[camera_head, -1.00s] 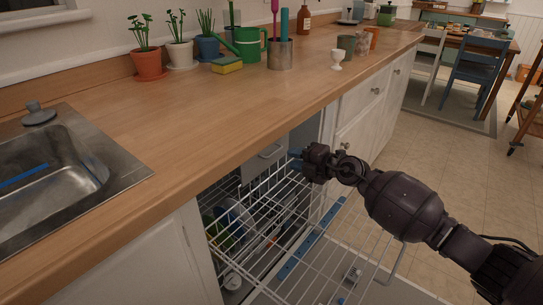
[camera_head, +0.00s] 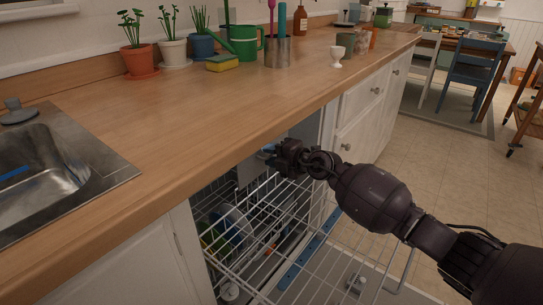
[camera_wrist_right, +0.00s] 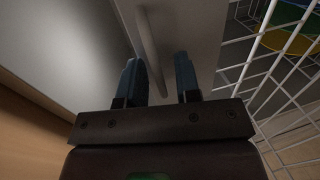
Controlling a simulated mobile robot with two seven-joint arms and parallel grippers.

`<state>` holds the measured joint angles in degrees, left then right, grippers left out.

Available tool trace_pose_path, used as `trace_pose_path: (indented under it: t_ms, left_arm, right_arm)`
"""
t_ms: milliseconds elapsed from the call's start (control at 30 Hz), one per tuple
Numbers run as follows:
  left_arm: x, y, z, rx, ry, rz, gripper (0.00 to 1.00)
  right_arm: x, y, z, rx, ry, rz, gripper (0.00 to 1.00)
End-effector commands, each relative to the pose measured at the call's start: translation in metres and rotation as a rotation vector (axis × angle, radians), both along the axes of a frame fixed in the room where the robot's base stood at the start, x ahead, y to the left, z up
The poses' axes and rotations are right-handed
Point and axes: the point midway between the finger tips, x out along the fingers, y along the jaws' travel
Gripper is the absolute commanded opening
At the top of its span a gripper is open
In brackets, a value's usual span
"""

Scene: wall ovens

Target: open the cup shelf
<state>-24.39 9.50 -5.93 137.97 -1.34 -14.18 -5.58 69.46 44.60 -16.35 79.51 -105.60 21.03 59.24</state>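The cup shelf is a grey-white panel (camera_head: 248,176) inside the open dishwasher under the counter, partly hidden by my right arm. In the right wrist view its flat face (camera_wrist_right: 195,35) fills the upper middle, with a pale bar handle (camera_wrist_right: 149,45). My right gripper (camera_head: 268,153) is at the panel's upper part. In the right wrist view its two blue fingers (camera_wrist_right: 158,82) are apart, with the handle's near end lying between them. I cannot tell whether either finger touches it. My left gripper is not in view.
The white wire rack (camera_head: 285,225) holding plates is pulled out below my right arm. The wooden counter (camera_head: 190,120) overhangs close above the gripper. The open dishwasher door (camera_head: 335,265) lies low beneath the rack. Floor to the right is free.

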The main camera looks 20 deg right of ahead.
Motion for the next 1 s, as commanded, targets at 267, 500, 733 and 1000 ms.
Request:
trace_pose_path:
  t_ms: [267, 500, 733, 1000]
  left_arm:
    - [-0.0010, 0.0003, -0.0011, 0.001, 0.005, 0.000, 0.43]
    - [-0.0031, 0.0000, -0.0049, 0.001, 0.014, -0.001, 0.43]
    - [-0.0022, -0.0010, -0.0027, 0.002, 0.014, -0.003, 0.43]
    - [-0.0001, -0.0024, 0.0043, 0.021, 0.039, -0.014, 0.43]
  right_arm:
    - [-0.0002, 0.0000, 0.0001, 0.000, 0.000, 0.000, 0.00]
    - [-0.0003, 0.0001, 0.0001, 0.000, 0.000, 0.000, 0.00]
    - [-0.0017, -0.0008, 0.0010, 0.001, -0.001, 0.000, 0.00]
    - [-0.0098, -0.0062, 0.0003, 0.001, -0.003, -0.001, 0.00]
